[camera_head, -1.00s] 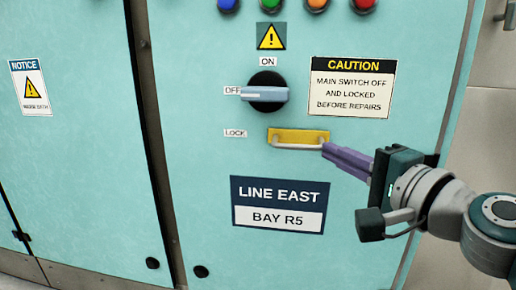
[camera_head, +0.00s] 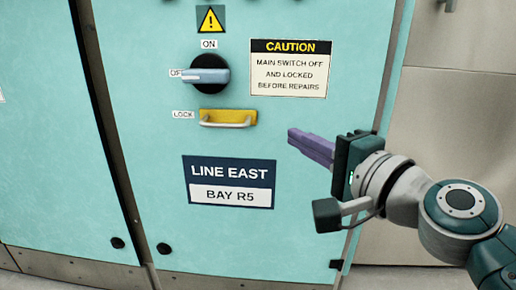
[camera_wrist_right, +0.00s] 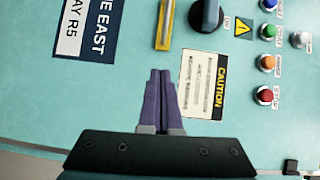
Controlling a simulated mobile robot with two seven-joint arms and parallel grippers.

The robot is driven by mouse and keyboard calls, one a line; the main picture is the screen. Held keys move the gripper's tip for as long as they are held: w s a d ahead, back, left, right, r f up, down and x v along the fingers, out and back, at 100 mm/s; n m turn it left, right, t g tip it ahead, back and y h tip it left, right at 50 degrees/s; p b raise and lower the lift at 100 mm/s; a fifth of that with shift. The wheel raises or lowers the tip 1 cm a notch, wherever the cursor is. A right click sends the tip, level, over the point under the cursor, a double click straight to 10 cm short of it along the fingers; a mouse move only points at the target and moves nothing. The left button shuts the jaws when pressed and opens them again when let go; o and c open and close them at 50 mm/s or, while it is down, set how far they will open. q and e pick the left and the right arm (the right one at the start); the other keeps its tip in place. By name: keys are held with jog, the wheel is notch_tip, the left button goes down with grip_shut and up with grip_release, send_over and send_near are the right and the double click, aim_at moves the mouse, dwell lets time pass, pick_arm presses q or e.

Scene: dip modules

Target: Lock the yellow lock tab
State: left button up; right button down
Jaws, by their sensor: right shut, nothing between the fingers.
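The yellow lock tab (camera_head: 228,117) with its pale bar handle sits on the teal cabinet door, just right of the LOCK label (camera_head: 183,114). It also shows in the right wrist view (camera_wrist_right: 162,30), ahead of the fingertips. Above it, the main switch (camera_head: 205,76) has its blue-grey handle lying level, pointing at the OFF label. My right gripper (camera_head: 292,138) has purple fingers, shut and empty, to the right of the tab and apart from it. In the right wrist view the closed fingers (camera_wrist_right: 160,75) point towards the tab. My left gripper is not in view.
A CAUTION sign (camera_head: 290,68) is right of the switch, and a LINE EAST BAY R5 plate (camera_head: 229,182) is below the tab. Several coloured buttons (camera_wrist_right: 267,63) protrude from the door. The door surface around the tab is otherwise flat.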

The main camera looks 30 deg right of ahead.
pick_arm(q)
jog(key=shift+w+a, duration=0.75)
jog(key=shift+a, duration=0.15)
pick_arm(e)
jog(key=s+a, duration=0.1)
jog(key=s, duration=0.5)
jog(key=shift+r, duration=0.2)
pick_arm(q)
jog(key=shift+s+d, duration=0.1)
pick_arm(e)
jog(key=shift+s, duration=0.15)
